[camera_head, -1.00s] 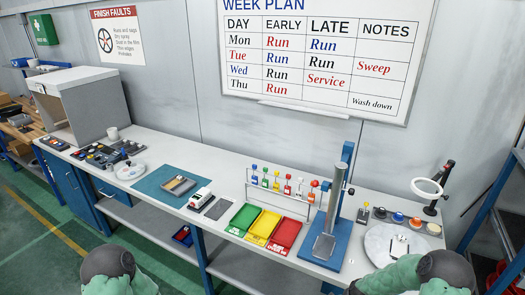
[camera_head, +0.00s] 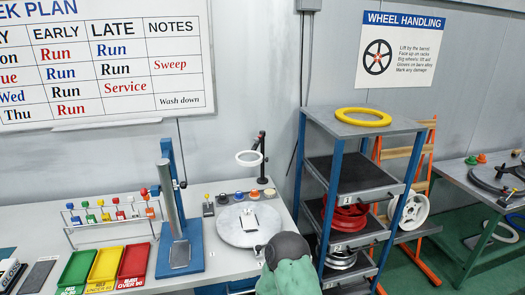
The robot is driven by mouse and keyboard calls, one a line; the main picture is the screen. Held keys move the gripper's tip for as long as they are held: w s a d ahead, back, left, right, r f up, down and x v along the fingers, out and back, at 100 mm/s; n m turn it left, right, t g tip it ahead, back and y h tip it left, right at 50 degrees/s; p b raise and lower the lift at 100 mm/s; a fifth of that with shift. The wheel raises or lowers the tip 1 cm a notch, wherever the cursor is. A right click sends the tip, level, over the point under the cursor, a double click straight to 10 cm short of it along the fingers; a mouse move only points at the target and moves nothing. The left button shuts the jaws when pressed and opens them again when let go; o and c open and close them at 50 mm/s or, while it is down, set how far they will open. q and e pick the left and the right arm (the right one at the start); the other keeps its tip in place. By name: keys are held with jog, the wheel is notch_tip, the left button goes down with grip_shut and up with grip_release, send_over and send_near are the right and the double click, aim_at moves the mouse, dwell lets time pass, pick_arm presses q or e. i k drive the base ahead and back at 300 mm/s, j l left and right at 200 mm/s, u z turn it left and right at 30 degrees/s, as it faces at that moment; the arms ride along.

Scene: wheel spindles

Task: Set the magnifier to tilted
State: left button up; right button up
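The magnifier (camera_head: 249,158) stands at the back right of the bench, in front of the grey wall. It has a white ring head on a black jointed arm that rises from a black post (camera_head: 262,160). The ring shows as a flattened ellipse; its exact tilt is hard to tell. Part of my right arm, a green and dark grey rounded link, shows at the bottom centre, in front of the round grey plate. No gripper fingers show for either arm. Nothing of mine is seen touching the magnifier.
A round grey plate (camera_head: 235,230) with a small white item lies before the magnifier. Several coloured knobs (camera_head: 240,196) line the bench behind it. A blue stand (camera_head: 180,250) is to the left, beside red, yellow and green trays (camera_head: 105,265). A blue-framed shelf (camera_head: 335,190) stands right of the bench.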

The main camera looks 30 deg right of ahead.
aim_at(244, 163)
jog(key=z, duration=1)
